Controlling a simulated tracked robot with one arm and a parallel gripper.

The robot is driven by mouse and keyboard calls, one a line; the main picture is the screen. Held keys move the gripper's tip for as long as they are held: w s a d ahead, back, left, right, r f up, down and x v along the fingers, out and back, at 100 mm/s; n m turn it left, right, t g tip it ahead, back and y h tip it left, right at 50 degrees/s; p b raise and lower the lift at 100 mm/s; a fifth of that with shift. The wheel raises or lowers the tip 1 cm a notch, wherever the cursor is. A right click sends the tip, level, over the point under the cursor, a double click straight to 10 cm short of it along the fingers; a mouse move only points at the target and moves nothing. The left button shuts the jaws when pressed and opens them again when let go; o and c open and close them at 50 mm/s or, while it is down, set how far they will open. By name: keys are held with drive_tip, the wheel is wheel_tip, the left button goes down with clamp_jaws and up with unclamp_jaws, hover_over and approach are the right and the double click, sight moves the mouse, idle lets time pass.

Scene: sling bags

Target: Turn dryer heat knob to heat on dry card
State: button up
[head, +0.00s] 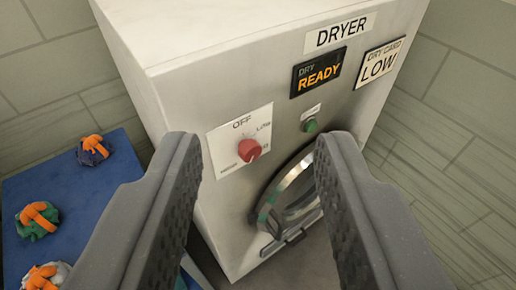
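The red heat knob (249,150) sits on a white dial plate (221,140) on the dryer's front. The plate reads OFF at the top and LOW at the upper right; the lower labels are small and partly unclear. I cannot tell for sure which label the knob points at. The dry card (379,64) at the upper right reads LOW. The dryer (222,60) is a pale box with a DRYER label. My gripper (260,150) is open and empty, its two dark fingers apart on either side of the knob in the picture, not visibly touching it.
A display (319,72) reads DRY READY. A green button (311,126) sits right of the knob, above a round glass door (297,195) that my right finger partly hides. Several bundles with orange straps lie on a blue surface (95,200) at left.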

drive_tip(key=o, duration=0.5)
drive_tip(key=shift+w+d, duration=0.1)
drive_tip(key=shift+w, duration=0.05)
drive_tip(key=w+d+f+n+t+p, duration=0.1)
drive_tip(key=w+d+f+p, duration=0.25)
drive_tip(key=w, duration=0.25)
drive_tip(key=w+d+f+n+t+h+p, duration=0.1)
drive_tip(key=w+d+f+p, duration=0.1)
drive_tip(key=w+d, duration=0.35)
drive_tip(key=w+d+f+t+p, duration=0.1)
drive_tip(key=w+d+f+p, duration=0.15)
drive_tip(key=w, duration=0.45)
drive_tip(key=n+g+y+p, duration=0.2)
drive_tip(key=g+y+p, duration=0.3)
drive_tip(key=y, duration=0.7)
approach(254, 157)
drive_tip(key=shift+t, duration=0.6)
drive_tip(key=x, duration=0.3)
drive_tip(key=p+x, duration=0.1)
drive_tip(key=x, duration=0.5)
drive_tip(key=shift+a+f+p, duration=0.3)
drive_tip(key=shift+f+p, duration=0.05)
drive_tip(key=shift+f, duration=0.05)
